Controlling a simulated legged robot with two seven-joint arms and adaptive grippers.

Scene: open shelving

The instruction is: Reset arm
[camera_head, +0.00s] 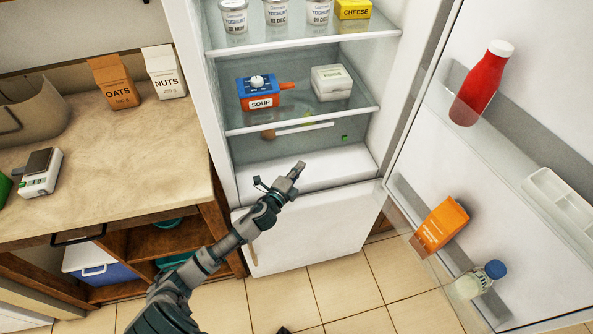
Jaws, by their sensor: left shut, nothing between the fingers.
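My left gripper (294,174) is shut with nothing in it. It is in front of the open fridge (310,225), near the lower white drawer front inside. My left arm comes up from the bottom left toward the fridge. My right gripper is not in this view. On the fridge's middle shelf stand a blue and red soup box (261,92) and a white lidded container (331,83). Neither touches my gripper.
The open fridge door (500,170) at right holds a red bottle (482,84), an orange carton (440,223) and a blue-capped jar (478,281). Yoghurt cups (276,12) and cheese (353,9) stand on the top shelf. Left, a counter (120,160) carries oats (114,82) and nuts (164,72).

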